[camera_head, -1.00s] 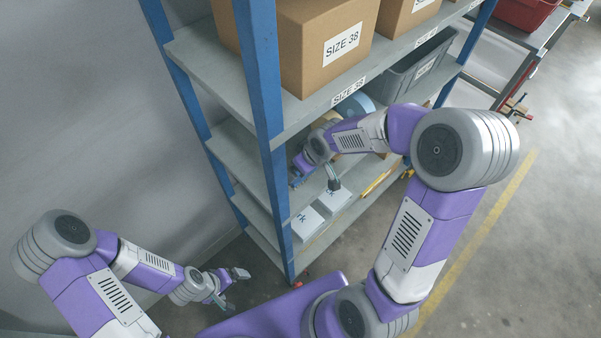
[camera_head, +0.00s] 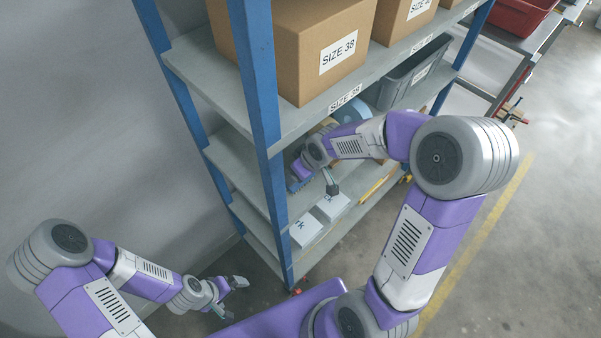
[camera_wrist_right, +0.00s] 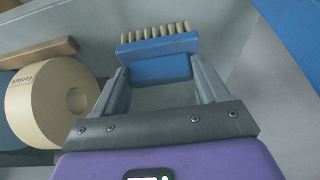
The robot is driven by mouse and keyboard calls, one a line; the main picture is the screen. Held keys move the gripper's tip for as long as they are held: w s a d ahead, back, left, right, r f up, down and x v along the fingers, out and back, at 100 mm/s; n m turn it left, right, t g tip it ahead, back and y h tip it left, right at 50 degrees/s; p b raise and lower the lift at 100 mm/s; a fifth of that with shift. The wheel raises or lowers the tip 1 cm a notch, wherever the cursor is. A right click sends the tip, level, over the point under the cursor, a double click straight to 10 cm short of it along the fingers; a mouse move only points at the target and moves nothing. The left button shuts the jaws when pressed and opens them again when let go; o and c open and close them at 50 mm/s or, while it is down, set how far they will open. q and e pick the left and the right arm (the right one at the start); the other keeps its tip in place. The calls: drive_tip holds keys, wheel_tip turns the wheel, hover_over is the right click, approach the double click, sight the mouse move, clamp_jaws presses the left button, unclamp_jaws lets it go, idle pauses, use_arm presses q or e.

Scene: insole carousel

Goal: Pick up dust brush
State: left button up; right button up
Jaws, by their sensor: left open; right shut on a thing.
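The dust brush is a blue block with a row of pale bristles (camera_wrist_right: 157,45). In the right wrist view it sits between the two fingers of my right gripper (camera_wrist_right: 160,74), which is shut on it. In the head view my right gripper (camera_head: 315,186) reaches into a middle shelf of the rack. A small blue part of the brush (camera_head: 294,185) shows there beside a finger; the rest is hidden by the gripper. My left gripper (camera_head: 233,298) is open and empty, low down outside the rack's near post.
The rack's blue post (camera_head: 262,110) and grey upper shelf (camera_head: 300,118) stand close to my right arm. A tan roll (camera_wrist_right: 52,100) lies left of the gripper. White boxes (camera_head: 306,231) lie on a lower shelf. A grey bin (camera_head: 413,75) is farther right.

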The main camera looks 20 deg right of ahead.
drive_tip(key=s+d+b, duration=0.3)
drive_tip(key=s, duration=0.5)
drive_tip(key=s+d+b, duration=0.3)
drive_tip(key=s, duration=0.6)
drive_tip(key=shift+r, duration=0.45)
drive_tip(key=shift+s, duration=0.1)
